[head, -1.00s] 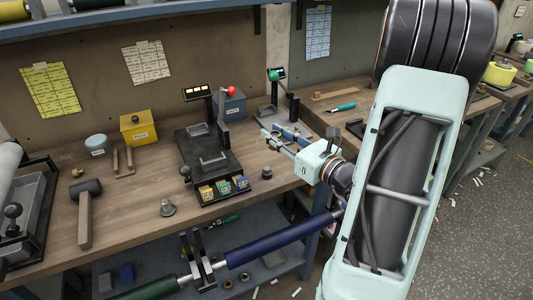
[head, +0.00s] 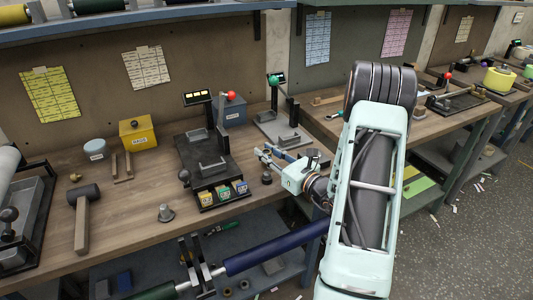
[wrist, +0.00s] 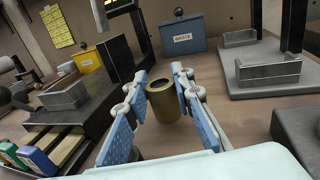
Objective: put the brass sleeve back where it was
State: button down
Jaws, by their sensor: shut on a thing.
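The brass sleeve (wrist: 165,102) is a short, hollow, upright cylinder, seen in the wrist view between the blue pads of my gripper (wrist: 158,98). My gripper is shut on it. In the head view my gripper (head: 267,154) is over the bench, just right of the black press stand with the red knob; the sleeve cannot be made out there. Whether the sleeve's bottom touches the bench is not clear.
The black press stand (head: 185,160) is close on the left, with small coloured boxes (head: 222,192) at its front. A blue waste bin (wrist: 180,36) is behind the sleeve. A grey fixture with a tray (wrist: 268,75) is on the right. A small dark knob (head: 267,178) stands near the bench edge.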

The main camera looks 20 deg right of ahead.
jog(key=shift+s+f+b, duration=0.15)
jog(key=shift+f+b, duration=0.45)
jog(key=shift+b, duration=0.05)
jog(key=c, duration=2.1)
grip_release()
jog(key=shift+a, duration=0.1)
jog(key=o, duration=0.4)
jog(key=shift+s+f, duration=0.1)
jog(key=shift+f, duration=0.15)
jog(key=shift+o, duration=0.2)
jog(key=shift+r+p, duration=0.75)
jog(key=shift+p, duration=0.1)
jog(key=v, duration=1.1)
jog(key=shift+s+d+r+b, duration=0.1)
jog(key=shift+s+d+b, duration=0.1)
jog(key=shift+s+b, duration=0.15)
